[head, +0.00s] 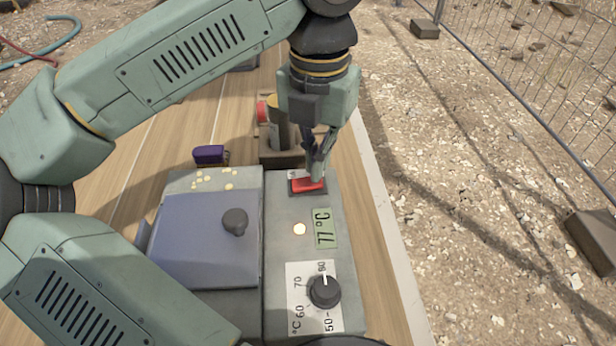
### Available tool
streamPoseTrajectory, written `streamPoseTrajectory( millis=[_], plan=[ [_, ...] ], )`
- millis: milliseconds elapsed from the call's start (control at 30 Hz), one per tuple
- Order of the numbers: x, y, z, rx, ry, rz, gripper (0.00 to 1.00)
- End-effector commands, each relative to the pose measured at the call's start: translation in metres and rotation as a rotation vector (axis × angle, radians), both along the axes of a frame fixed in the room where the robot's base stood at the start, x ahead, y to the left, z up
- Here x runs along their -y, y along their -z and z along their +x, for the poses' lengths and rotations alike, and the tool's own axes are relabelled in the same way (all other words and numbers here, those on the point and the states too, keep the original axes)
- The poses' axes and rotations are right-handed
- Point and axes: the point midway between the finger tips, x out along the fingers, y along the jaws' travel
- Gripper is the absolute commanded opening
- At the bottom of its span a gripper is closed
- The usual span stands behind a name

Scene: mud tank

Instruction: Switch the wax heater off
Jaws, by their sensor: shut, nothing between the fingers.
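The wax heater (282,272) is a grey box on the wooden table. Its left part has a blue-grey lid (200,245) with a dark knob. Its right panel carries a red rocker switch (305,185) at the far end, a glowing pale indicator light (300,229), a display (323,228) reading 77 °C and a black dial (325,291) with a temperature scale. My gripper (317,178) is shut and empty, pointing down with its fingertips at the red switch, seemingly touching it. The fingertips hide part of the switch.
A brown holder (280,155) with a red-ended item stands just behind the heater. A purple brush-like block (209,154) lies to its left. The table's right edge (385,225) runs close beside the heater, with gravelly ground beyond.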

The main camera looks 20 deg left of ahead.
Motion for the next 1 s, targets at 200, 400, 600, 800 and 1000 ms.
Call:
streamPoseTrajectory(
  millis=[200, 400, 600, 800, 1000],
  plan=[
    [0.000, 0.001, 0.000, 0.000, 0.000, 0.000, 0.00],
    [0.000, 0.004, 0.000, 0.000, 0.000, 0.000, 0.00],
    [0.000, 0.007, 0.000, 0.000, 0.000, 0.000, 0.00],
    [0.000, 0.010, 0.000, 0.000, 0.000, 0.000, 0.00],
    [0.000, 0.013, 0.000, 0.000, 0.000, 0.000, 0.00]
  ],
)
